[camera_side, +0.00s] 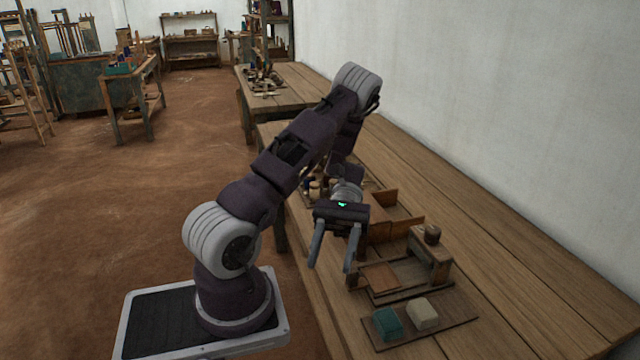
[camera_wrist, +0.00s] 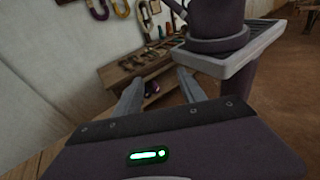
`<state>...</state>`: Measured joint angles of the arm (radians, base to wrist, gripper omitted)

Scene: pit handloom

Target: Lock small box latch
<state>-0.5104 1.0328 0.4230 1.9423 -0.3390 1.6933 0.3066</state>
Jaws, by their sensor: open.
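In the side view, my gripper (camera_side: 331,262) hangs over the near edge of the workbench, fingers pointing down, apart and empty. It also shows in the wrist view (camera_wrist: 157,88), with nothing between its fingers. A brown wooden box-like piece with upright panels (camera_side: 398,228) stands on the bench behind and right of my gripper, partly hidden by it. A low wooden frame (camera_side: 382,278) lies just right of the fingers, with a wooden block and dark round knob (camera_side: 432,234) at its far end. I cannot make out a latch or which piece is the small box.
A thin board (camera_side: 440,322) at the front carries a teal block (camera_side: 387,323) and a cream block (camera_side: 423,313). Small spools (camera_side: 315,189) stand behind my gripper. The bench's right side (camera_side: 510,262) is clear up to the wall.

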